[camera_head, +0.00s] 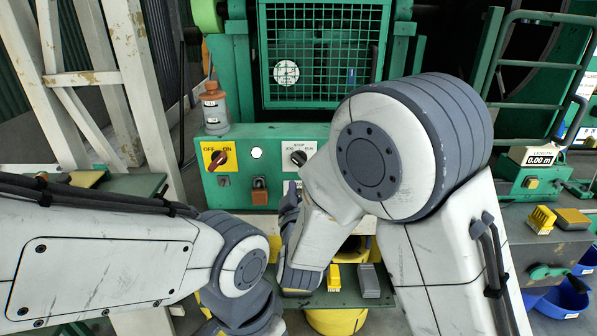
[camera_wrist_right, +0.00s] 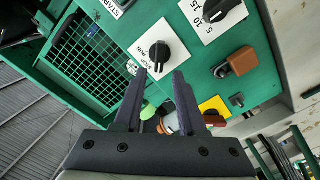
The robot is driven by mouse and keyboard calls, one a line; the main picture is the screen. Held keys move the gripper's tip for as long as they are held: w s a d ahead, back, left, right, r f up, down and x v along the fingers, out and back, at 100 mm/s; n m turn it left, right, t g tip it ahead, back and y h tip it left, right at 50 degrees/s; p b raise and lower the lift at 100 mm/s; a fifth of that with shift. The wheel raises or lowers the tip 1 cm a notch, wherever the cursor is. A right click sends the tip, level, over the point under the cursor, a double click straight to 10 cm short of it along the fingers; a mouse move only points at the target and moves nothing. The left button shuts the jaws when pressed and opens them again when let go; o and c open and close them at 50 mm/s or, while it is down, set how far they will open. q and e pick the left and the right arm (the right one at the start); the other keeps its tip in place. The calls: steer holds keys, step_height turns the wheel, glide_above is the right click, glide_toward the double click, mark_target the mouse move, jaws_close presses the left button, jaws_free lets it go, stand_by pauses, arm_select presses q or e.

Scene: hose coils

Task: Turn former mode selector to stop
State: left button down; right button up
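The former mode selector (camera_head: 298,157) is a black knob on a white plate lettered JOG, STOP and RUN, on the green panel in the head view. In the right wrist view the knob (camera_wrist_right: 160,55) is just beyond the fingertips. Which mark it points at is hard to tell. My right gripper (camera_wrist_right: 160,73) is open, its two dark fingers apart with the knob ahead of the gap; no contact is clear.
A yellow OFF/ON switch (camera_head: 218,156) and a brown padlock (camera_head: 259,190) are on the same panel. A numbered knob (camera_wrist_right: 214,9) is close by in the wrist view. An orange-topped bottle (camera_head: 214,108) stands on the panel's top left. A green mesh guard (camera_head: 323,50) rises behind.

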mark_target(299, 164)
steer(key=shift+w+p, duration=0.45)
steer(key=shift+w, duration=2.7)
steer(key=shift+w, duration=0.2)
jaws_close()
steer(key=m+b, duration=0.2)
steer(key=b, duration=0.1)
steer(key=m+b, duration=0.3)
steer(key=f+m+b, duration=0.1)
steer(key=m+b, duration=0.2)
jaws_free()
steer(key=shift+r+p, duration=0.35)
steer(key=shift+r, duration=0.15)
steer(key=shift+s, duration=0.1)
